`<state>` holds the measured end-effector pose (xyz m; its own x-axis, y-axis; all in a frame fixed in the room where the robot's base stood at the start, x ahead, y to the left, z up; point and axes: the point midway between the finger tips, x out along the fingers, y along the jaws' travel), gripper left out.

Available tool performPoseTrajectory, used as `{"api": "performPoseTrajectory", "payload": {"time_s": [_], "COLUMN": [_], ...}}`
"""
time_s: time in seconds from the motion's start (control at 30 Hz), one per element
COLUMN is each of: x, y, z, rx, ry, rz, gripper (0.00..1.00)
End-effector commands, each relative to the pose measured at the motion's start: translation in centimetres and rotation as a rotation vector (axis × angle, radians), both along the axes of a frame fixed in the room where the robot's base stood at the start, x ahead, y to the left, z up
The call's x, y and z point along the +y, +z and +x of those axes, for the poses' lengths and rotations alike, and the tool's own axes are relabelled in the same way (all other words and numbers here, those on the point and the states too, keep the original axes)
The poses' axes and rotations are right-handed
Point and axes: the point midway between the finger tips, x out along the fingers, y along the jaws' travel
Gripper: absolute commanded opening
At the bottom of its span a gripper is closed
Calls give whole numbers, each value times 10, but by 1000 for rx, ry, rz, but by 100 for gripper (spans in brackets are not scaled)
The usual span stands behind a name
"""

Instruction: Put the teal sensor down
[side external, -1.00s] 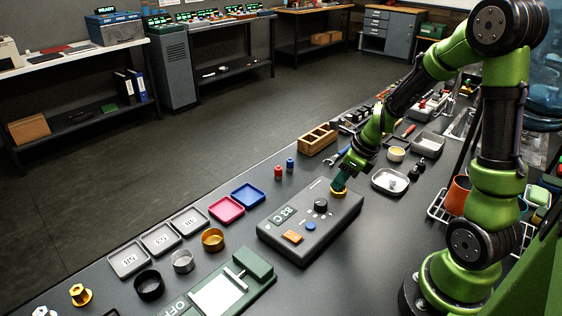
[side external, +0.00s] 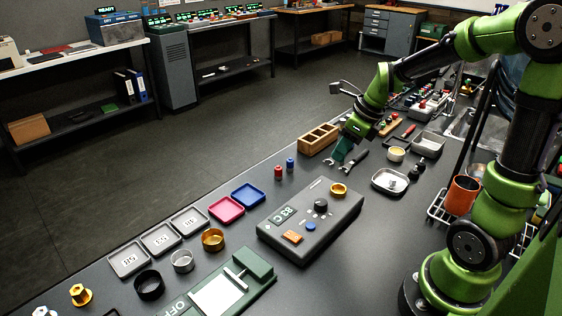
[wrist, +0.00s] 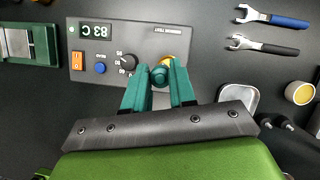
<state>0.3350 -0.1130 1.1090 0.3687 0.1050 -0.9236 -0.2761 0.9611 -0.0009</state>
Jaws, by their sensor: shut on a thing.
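My gripper (side external: 342,153) is shut on the teal sensor (wrist: 160,75), which shows as a rounded teal piece between the two teal fingers in the wrist view. In the side view the sensor cannot be told apart from the fingers. The gripper is raised above the bench, beyond the far right end of the grey test box (side external: 290,236). The box has an 83 C display, an orange switch, a blue button, a black knob and a brass ring (side external: 339,189). In the wrist view the sensor partly covers the ring (wrist: 168,60).
A wooden holder (side external: 318,138) and wrenches (side external: 352,161) lie near the gripper. A blue tray (side external: 248,195), a pink tray (side external: 226,209) and labelled grey trays (side external: 158,240) line the bench edge. Dark bench surrounds the box.

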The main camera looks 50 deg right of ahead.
Motion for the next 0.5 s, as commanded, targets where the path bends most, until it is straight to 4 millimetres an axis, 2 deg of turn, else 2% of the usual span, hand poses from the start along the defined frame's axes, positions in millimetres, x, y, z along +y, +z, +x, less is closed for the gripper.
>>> {"api": "performPoseTrajectory", "payload": {"time_s": [0.07,0.17,0.27,0.4,0.5], "x": [15,39,71,125,164], "y": [-6,-15,-24,-36,-43], "z": [8,32,69,118,147], "rx": [4,7,5,4,3], "ry": [46,127,211,311,365], "rz": [2,1,0,-1,-2], "gripper": [0,0,0,0,0]}}
